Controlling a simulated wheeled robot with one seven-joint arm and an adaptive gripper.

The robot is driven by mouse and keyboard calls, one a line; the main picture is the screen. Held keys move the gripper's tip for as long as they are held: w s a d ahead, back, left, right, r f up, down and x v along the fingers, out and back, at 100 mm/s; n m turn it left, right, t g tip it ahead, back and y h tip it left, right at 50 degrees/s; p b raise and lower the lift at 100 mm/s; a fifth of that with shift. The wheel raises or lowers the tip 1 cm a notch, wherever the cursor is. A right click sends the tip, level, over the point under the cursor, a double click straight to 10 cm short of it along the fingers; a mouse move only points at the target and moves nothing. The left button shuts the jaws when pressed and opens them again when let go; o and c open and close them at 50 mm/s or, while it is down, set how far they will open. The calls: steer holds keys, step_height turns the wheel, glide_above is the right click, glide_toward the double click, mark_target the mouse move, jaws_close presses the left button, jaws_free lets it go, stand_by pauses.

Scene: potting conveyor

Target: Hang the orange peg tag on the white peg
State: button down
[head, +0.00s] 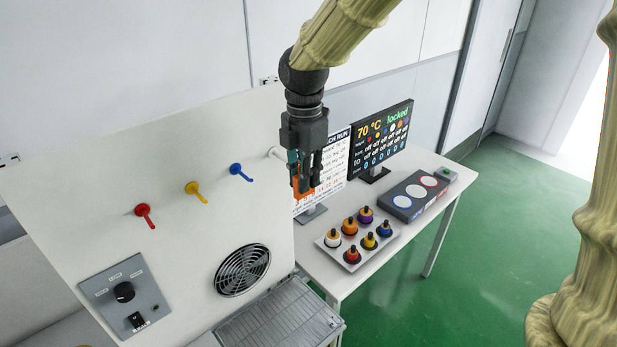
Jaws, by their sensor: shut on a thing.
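My gripper (303,180) points down in front of the right edge of the white panel. It is shut on the orange peg tag (300,188), which shows as a small orange piece at the fingertips. The white peg (275,153) sticks out near the panel's upper right edge, just left of my gripper in the picture. The tag shows below and to the right of this peg. I see no contact between them, but the depth gap is hard to tell. My fingers hide part of the tag.
A red peg (144,214), a yellow peg (194,190) and a blue peg (240,172) line the white panel (90,190). A fan grille (242,270) sits below. Right of it, a table (400,245) bears a tray of coloured pots (335,253), a control box (412,197) and screens (383,137).

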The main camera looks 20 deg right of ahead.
mark_target(283, 158)
steer(key=shift+w+a+f, duration=0.1)
steer(key=shift+w+a, duration=0.25)
steer(key=shift+w, duration=0.6)
steer(key=shift+w+a, duration=0.3)
steer(key=shift+w, duration=0.7)
steer(key=shift+w+a+f, duration=0.1)
steer(key=shift+w+a, duration=0.25)
steer(key=shift+w, duration=0.6)
steer(key=shift+w+a+f, duration=0.2)
steer(key=shift+w+a, duration=0.05)
steer(key=shift+w, duration=0.3)
steer(key=shift+s+f, duration=0.1)
steer(key=shift+f, duration=0.2)
steer(key=c, duration=1.3)
jaws_free()
steer(key=shift+c, duration=0.2)
steer(key=shift+r, duration=0.1)
